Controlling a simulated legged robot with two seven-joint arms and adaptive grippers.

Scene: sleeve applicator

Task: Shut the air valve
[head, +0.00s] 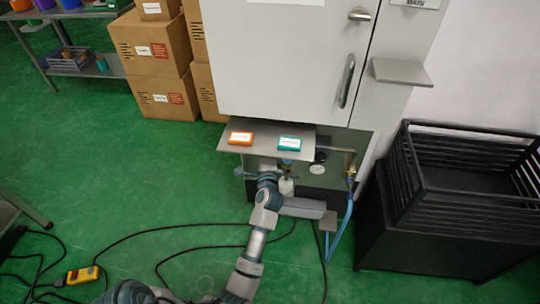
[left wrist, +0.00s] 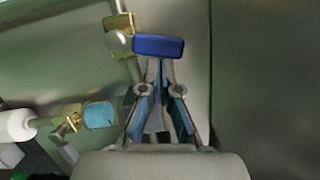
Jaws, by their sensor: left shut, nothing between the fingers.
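The air valve shows in the left wrist view as a brass body (left wrist: 122,24) with a blue handle (left wrist: 160,46). The handle lies roughly level in the picture, crosswise to the brass body. My left gripper (left wrist: 154,68) is shut and empty, its fingertips right at the handle's lower edge. I cannot tell whether they touch it. In the head view my left arm reaches under the cabinet's shelf (head: 224,146), and its fingertips cannot be made out there. My right gripper is not in view.
A second brass fitting with a blue part (left wrist: 100,115) sits left of my fingers. The head view shows a pressure gauge (head: 317,169), a blue hose (head: 346,220), a black slatted crate (head: 470,150) at right, stacked cartons (head: 150,45), and black cables on the green floor.

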